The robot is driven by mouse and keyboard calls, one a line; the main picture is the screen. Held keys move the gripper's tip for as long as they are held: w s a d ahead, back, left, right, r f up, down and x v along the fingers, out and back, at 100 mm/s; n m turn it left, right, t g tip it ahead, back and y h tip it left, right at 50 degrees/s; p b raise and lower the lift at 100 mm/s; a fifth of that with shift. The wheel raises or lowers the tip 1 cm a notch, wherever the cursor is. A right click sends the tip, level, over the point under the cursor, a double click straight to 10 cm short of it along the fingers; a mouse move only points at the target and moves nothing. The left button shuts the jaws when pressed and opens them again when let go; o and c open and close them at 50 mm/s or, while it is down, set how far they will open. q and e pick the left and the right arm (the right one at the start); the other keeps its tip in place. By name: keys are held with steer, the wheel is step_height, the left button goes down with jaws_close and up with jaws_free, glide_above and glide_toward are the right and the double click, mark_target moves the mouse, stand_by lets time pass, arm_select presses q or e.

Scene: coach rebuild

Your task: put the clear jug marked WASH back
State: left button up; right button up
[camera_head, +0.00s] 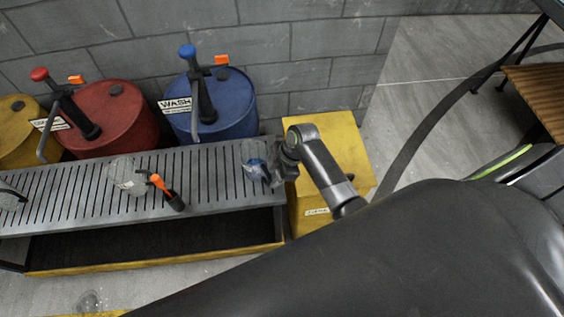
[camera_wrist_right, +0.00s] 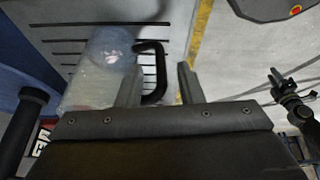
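A clear jug (camera_head: 252,153) with a bluish patch stands at the right end of the grey slatted bench; I cannot read any marking on it. In the right wrist view the jug (camera_wrist_right: 98,72) shows with a black handle (camera_wrist_right: 154,72). My right gripper (camera_head: 283,160) is at the jug's right side. Its fingers (camera_wrist_right: 160,88) are apart, with the handle seemingly between them and a gap beside it. The blue drum (camera_head: 235,100) behind the bench carries a WASH plate (camera_head: 175,105). What looks like my left gripper (camera_wrist_right: 283,90) is small at the right wrist view's right edge.
The slatted bench (camera_head: 215,190) also holds another clear jug (camera_head: 122,172) and an orange-handled item (camera_head: 160,184). A red drum (camera_head: 115,115) and a yellow drum (camera_head: 14,140) with pumps stand left of the blue one. A yellow box (camera_head: 345,150) stands right of the bench.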

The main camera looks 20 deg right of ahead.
steer(key=v, duration=1)
steer(key=shift+d+r, duration=0.2)
steer(key=shift+r, duration=0.15)
steer(key=shift+s, duration=0.1)
steer(key=s+d+r+m+t+h, duration=0.1)
steer(key=s+d+m+h, duration=0.3)
steer(key=s+m, duration=0.55)
steer(key=s+d+r+m+t+h, duration=0.2)
steer(key=s+d+m, duration=0.45)
steer(key=s, duration=0.55)
step_height(320, 180, down, 28)
steer(key=g+b, duration=0.2)
steer(key=s+f+g+b, duration=0.1)
steer(key=s+f, duration=1.4)
steer(key=f, duration=0.1)
steer(key=shift+a+m+y+b, duration=0.25)
steer(key=shift+m+y+b, duration=0.05)
steer(key=shift+b, duration=0.05)
